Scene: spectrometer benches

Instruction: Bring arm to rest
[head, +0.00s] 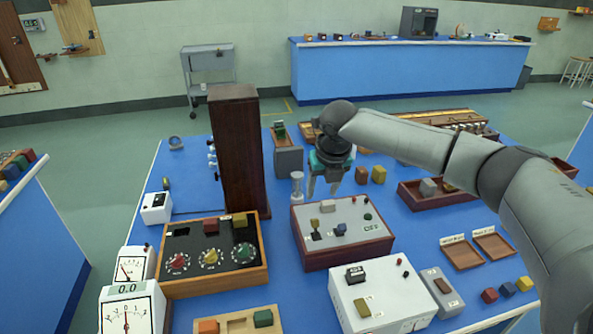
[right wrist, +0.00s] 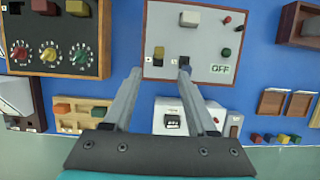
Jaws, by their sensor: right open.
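My right arm (head: 400,140) reaches in from the right over the blue bench. My right gripper (head: 323,190) hangs from its end, pointing down, open and empty. It appears just above and behind the wooden switch box with a pale top (head: 345,258). In the right wrist view both fingers of the gripper (right wrist: 160,75) are spread, with nothing between them. Beyond the fingertips is the same switch box (right wrist: 215,60), with a yellow block, a dark block and an "OFF" label on its panel. My left gripper is not in view.
A tall dark wooden column (head: 237,150) stands left of the gripper. A wooden dial box (head: 215,278), meters (head: 132,310), a white box (head: 385,295) and small trays (head: 462,256) crowd the blue bench (head: 185,190). A grey block (head: 289,162) stands close behind the gripper.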

